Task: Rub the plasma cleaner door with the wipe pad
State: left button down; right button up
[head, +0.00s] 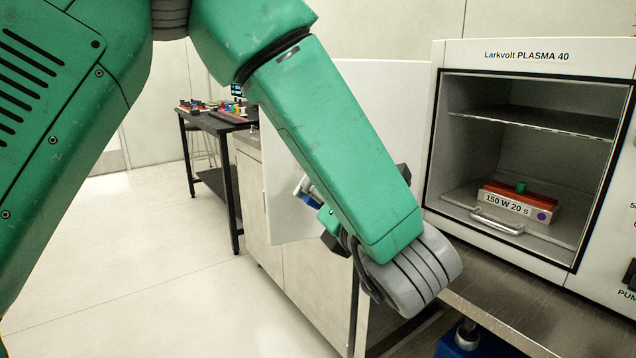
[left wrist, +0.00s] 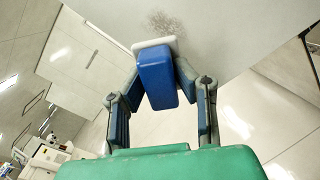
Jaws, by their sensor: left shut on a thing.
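The plasma cleaner (head: 530,57) stands at the right with its chamber open. Its white door (head: 385,95) is swung open to the left, partly hidden behind my left arm. In the left wrist view the door (left wrist: 225,35) fills the top and bears a grey smudge (left wrist: 168,22). My left gripper (left wrist: 157,92) is shut on the wipe pad (left wrist: 156,78), which has a blue grip and a white pad end. The pad end is at the door face just below the smudge; I cannot tell whether it touches. My right gripper is not in view.
Inside the chamber, a tray (head: 535,233) holds a red block with a label reading "150 W 20 s". The cleaner stands on a metal bench (head: 500,305). A dark table (head: 205,122) with small coloured items is further back. The floor at left is clear.

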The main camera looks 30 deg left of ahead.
pick_arm(q)
jog(key=t+b, duration=0.1)
jog(key=b, duration=0.1)
send_near(291, 170)
jog(key=shift+m+h, duration=0.3)
jog(key=shift+x, duration=2.3)
jog(key=shift+a+r, duration=0.1)
jog(key=shift+r, duration=0.05)
jog(key=shift+x, duration=2.3)
jog(key=shift+w+a+b, duration=0.1)
jog(key=shift+w+b, duration=0.1)
jog(key=shift+b, duration=1.7)
jog(key=shift+a, duration=0.1)
